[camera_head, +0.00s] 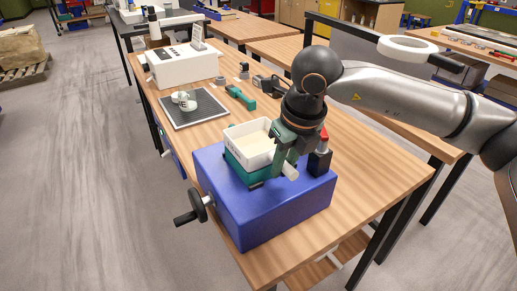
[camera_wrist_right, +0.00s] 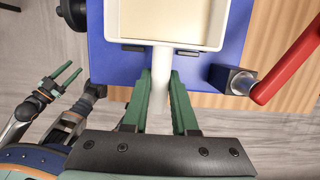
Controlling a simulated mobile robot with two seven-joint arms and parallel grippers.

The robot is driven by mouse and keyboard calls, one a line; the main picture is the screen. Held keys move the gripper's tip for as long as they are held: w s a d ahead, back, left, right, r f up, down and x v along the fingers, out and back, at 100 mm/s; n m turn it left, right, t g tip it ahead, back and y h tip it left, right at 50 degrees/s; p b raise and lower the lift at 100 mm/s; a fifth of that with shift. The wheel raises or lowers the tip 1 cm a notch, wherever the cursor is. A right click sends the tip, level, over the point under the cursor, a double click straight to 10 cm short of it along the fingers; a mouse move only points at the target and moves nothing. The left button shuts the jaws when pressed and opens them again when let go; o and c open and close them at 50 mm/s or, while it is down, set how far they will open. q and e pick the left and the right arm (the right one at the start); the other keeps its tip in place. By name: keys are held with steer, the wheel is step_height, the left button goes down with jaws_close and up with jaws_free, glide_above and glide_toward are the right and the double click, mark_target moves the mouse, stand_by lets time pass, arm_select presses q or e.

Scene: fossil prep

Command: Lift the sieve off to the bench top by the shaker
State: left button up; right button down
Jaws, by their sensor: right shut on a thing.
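The sieve is a white square box (camera_head: 240,150) with a pale handle, over the green deck (camera_head: 233,168) of the blue shaker (camera_head: 262,215). I cannot tell whether it is seated or slightly raised. My right gripper (camera_head: 283,158) is shut on the sieve's handle at the near right side. In the right wrist view, the white handle (camera_wrist_right: 161,88) lies between the green fingers (camera_wrist_right: 166,82), and the sieve's frame (camera_wrist_right: 168,43) is at the top. My left gripper (camera_wrist_right: 68,76) shows at the left of that view, open and empty, away from the sieve.
A black clamp post (camera_head: 319,162) with a red lever (camera_head: 324,138) stands on the shaker beside the sieve. A black crank wheel (camera_head: 197,205) sticks out left. Bare bench top (camera_head: 385,172) lies right of the shaker. A dark mat (camera_head: 196,110) and a green tool (camera_head: 240,97) lie behind.

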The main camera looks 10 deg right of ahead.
steer(key=shift+r, duration=0.45)
steer(key=shift+r, duration=0.1)
steer(key=shift+w+p+v, duration=0.2)
steer(key=shift+p+v, duration=0.3)
steer(key=shift+v, duration=0.45)
steer(key=shift+w+p+v, duration=0.25)
steer(key=shift+p+v, duration=0.25)
steer(key=shift+v, duration=0.45)
steer(key=shift+a, duration=0.15)
steer(key=shift+r, duration=0.1)
steer(key=shift+w+a+p+v, duration=0.1)
steer(key=shift+w+p+v, duration=0.1)
steer(key=shift+p+v, duration=0.45)
steer(key=shift+w+a+p+v, duration=0.15)
steer(key=shift+p+v, duration=0.2)
steer(key=shift+v, duration=0.6)
steer(key=shift+w+d+p+v, duration=0.1)
steer(key=shift+w+p+v, duration=0.1)
steer(key=shift+p+v, duration=0.5)
steer(key=shift+r, duration=0.25)
